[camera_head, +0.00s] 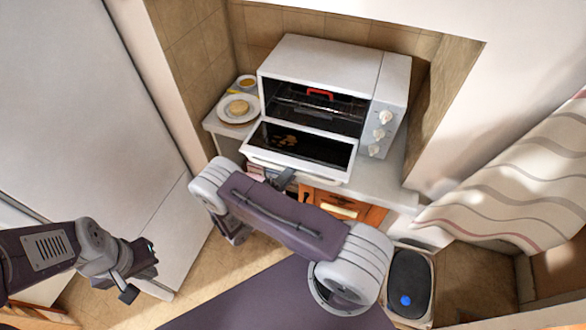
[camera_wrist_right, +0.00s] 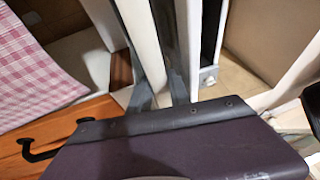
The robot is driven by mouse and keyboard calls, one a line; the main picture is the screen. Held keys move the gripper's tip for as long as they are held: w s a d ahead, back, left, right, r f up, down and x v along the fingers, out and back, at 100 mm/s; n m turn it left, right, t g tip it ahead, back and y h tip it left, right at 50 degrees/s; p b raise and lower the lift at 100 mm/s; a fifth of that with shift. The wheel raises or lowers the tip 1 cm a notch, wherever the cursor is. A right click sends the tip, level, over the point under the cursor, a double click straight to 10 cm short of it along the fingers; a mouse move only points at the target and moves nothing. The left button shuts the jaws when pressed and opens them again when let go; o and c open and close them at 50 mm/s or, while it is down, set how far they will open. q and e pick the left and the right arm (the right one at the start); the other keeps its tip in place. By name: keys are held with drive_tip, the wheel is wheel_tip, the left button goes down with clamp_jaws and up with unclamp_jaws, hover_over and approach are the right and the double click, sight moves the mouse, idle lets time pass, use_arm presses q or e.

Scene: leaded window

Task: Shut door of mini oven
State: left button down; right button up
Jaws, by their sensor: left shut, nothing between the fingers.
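The white mini oven (camera_head: 320,70) stands on the counter in the head view. Its door (camera_head: 300,146) is open, tilted down and outward, with dark glass and a pale handle along the lower edge. Brown bits show on the glass. My right gripper (camera_head: 285,178) is at the door's lower edge, partly hidden by my own arm. In the right wrist view its fingers (camera_wrist_right: 162,92) stand apart with a white strip between them; I cannot tell whether they grip it. My left gripper (camera_head: 130,291) is shut and empty at the lower left, far from the oven.
A plate with food (camera_head: 238,109) and a small yellow bowl (camera_head: 246,82) sit left of the oven. Knobs (camera_head: 379,134) line its right front. An orange wooden drawer (camera_head: 345,205) is below the counter. A striped curtain (camera_head: 510,190) hangs right, above a bin (camera_head: 408,285).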

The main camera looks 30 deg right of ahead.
clamp_jaws()
idle(1.4)
